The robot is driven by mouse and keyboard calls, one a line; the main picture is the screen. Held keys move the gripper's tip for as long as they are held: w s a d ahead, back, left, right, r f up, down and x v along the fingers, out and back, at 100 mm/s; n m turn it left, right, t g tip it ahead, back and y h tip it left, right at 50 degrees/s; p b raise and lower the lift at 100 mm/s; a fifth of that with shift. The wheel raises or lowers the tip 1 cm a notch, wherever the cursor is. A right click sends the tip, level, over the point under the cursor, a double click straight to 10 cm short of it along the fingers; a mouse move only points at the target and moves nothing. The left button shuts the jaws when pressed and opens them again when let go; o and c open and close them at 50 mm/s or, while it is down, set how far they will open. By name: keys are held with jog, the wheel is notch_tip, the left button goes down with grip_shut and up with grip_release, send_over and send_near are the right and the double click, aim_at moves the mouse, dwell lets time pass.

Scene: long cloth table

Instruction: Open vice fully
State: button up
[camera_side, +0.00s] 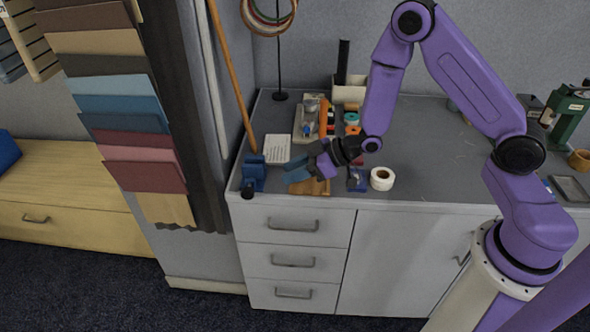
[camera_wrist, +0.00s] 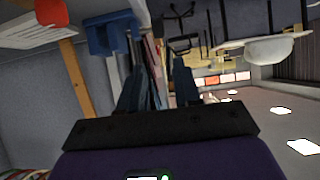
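The blue vice (camera_side: 253,174) sits at the left front corner of the grey worktop, with a dark round part (camera_side: 248,192) at its front. How far its jaws stand apart is too small to tell.
A white sheet (camera_side: 277,149) lies behind the vice, and a wooden pole (camera_side: 231,80) leans near it. A brown board (camera_side: 312,188) lies under my gripper. A white tape roll (camera_side: 382,179) stands to the right. Hanging fabric samples (camera_side: 123,105) are left of the worktop.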

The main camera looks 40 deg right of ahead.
aim_at(253, 192)
jog(key=shift+s+d+r, duration=0.1)
jog(key=w+a+t+y, duration=0.4)
jog(key=w+a, duration=0.1)
notch_tip(253, 192, down, 8)
jog(key=shift+f, duration=0.2)
jog(key=x, duration=0.7)
jog(key=shift+w+a+r, duration=0.15)
jog(key=shift+w+a, duration=0.05)
dwell(0.3)
jog(key=shift+c, duration=0.3)
grip_shut()
